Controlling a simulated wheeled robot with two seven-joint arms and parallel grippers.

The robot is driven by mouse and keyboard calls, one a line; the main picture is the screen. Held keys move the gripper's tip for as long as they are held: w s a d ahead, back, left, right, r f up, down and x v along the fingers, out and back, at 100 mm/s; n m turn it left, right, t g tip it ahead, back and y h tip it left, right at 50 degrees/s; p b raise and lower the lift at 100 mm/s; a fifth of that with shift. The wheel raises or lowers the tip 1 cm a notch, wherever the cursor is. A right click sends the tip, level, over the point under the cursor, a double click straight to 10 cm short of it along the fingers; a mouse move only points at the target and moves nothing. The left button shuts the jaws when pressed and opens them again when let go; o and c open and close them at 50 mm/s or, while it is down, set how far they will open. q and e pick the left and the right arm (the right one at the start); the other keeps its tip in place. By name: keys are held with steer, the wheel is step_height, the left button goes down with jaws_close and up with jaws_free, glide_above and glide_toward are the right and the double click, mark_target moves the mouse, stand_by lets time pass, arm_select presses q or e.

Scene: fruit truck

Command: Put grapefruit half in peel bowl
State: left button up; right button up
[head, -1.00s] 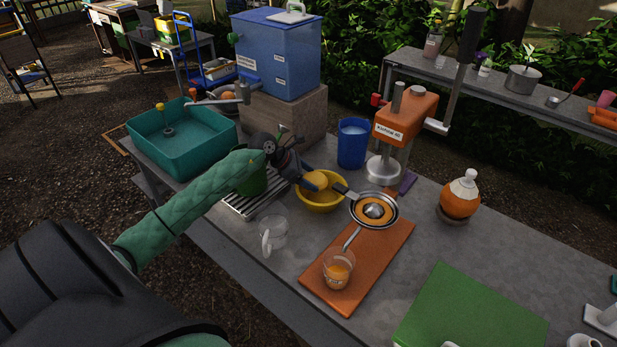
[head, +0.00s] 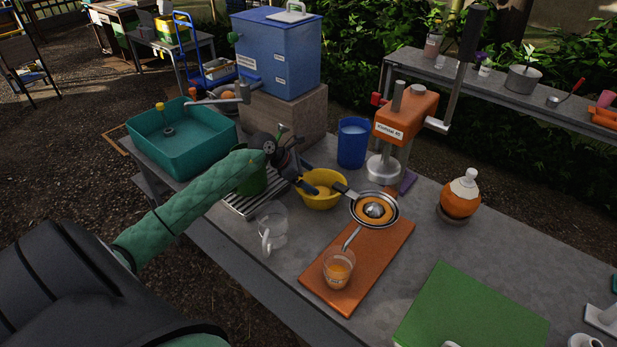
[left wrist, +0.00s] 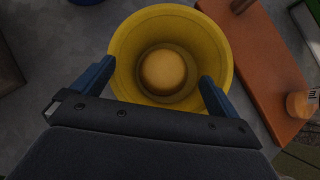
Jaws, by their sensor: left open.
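The yellow bowl (head: 322,199) stands on the grey table, left of the strainer. My left gripper (head: 311,184) is open just above it, and the fingers sit over its near rim. In the left wrist view the fingers (left wrist: 152,85) are apart with nothing between them at their level. The grapefruit half (left wrist: 164,71), a round orange-yellow dome, lies inside the bowl (left wrist: 222,50) near its middle, below the fingertips. In the head view the bowl's inside is partly hidden by the gripper. My right gripper is not in view.
An orange board (head: 392,252) carries a glass of juice (head: 338,268), with a strainer (head: 388,219) at its far end. A clear mug (head: 273,230), blue cup (head: 352,143) and orange press (head: 405,108) stand close by. A green board (head: 472,315) lies at right.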

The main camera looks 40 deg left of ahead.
arm_select(q)
steer(key=shift+r, duration=0.1)
steer(key=shift+r+p, duration=0.35)
steer(key=shift+p, duration=0.1)
steer(key=shift+s+a+r, duration=0.15)
steer(key=shift+a, duration=0.05)
steer(key=shift+b+v, duration=0.55)
steer(key=shift+v, duration=0.3)
steer(key=shift+s+a+r+b, duration=0.3)
steer(key=shift+s+a+r, duration=0.1)
steer(key=shift+r, duration=0.1)
steer(key=b+v, duration=0.2)
steer(key=v, duration=0.6)
steer(key=shift+b, duration=0.3)
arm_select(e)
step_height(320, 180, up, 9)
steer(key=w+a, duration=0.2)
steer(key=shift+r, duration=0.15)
arm_select(q)
steer(key=shift+r, duration=0.15)
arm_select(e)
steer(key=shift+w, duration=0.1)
